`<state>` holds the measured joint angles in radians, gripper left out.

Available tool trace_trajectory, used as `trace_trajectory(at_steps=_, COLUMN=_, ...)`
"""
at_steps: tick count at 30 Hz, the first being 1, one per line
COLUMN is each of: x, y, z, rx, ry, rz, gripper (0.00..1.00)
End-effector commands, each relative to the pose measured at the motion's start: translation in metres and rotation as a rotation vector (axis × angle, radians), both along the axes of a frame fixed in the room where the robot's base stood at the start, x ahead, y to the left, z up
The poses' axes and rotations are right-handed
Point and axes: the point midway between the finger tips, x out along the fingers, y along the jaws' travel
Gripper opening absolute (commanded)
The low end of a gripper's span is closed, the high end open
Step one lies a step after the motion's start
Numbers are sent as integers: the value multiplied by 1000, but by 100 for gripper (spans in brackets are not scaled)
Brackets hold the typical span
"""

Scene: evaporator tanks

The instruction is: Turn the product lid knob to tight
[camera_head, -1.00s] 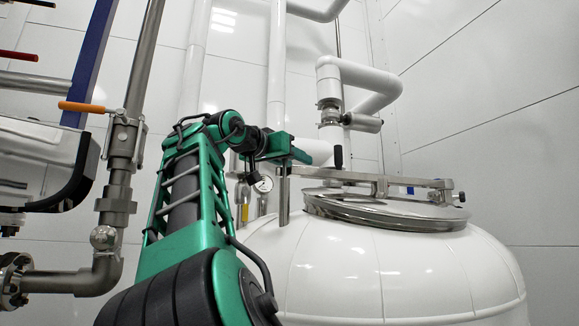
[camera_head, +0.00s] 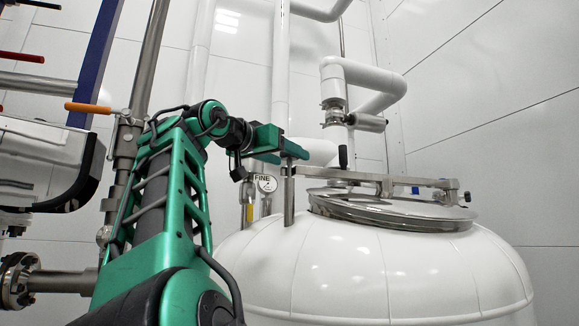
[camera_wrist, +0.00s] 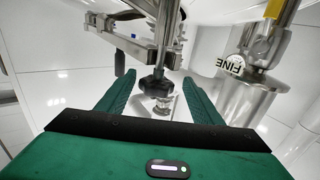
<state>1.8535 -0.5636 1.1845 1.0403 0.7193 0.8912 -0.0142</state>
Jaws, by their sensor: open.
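The product lid (camera_head: 385,208) is a round steel lid on top of the white tank (camera_head: 380,265), with a metal bar (camera_head: 395,180) across it. My gripper (camera_head: 298,150) is at the bar's left end, above a steel post. In the wrist view, my gripper (camera_wrist: 161,78) is open, with one green finger on each side of a black lobed knob (camera_wrist: 156,83) on a metal shaft. Gaps show between the knob and both fingers. The knob cannot be made out in the head view, and no tight marking shows.
A black upright handle (camera_head: 343,157) stands on the bar, right of my gripper. White pipes (camera_head: 368,75) rise behind the tank. A steel pipe with an orange-handled valve (camera_head: 90,107) is at left.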

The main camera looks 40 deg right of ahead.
Motion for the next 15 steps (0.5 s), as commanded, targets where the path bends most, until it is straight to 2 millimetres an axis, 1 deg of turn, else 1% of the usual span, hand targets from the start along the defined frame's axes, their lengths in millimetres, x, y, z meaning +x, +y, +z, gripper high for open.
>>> trace_trajectory(at_steps=1, x=-3, y=11, z=0, rx=-3, ry=0, rz=1, gripper=60)
trace_trajectory(at_steps=6, x=-11, y=36, z=0, rx=-1, ry=1, rz=1, gripper=60)
trace_trajectory(at_steps=9, x=-15, y=46, z=0, rx=0, ry=1, rz=0, gripper=60)
trace_trajectory(at_steps=15, x=-17, y=53, z=-1, rx=2, ry=2, rz=0, gripper=60)
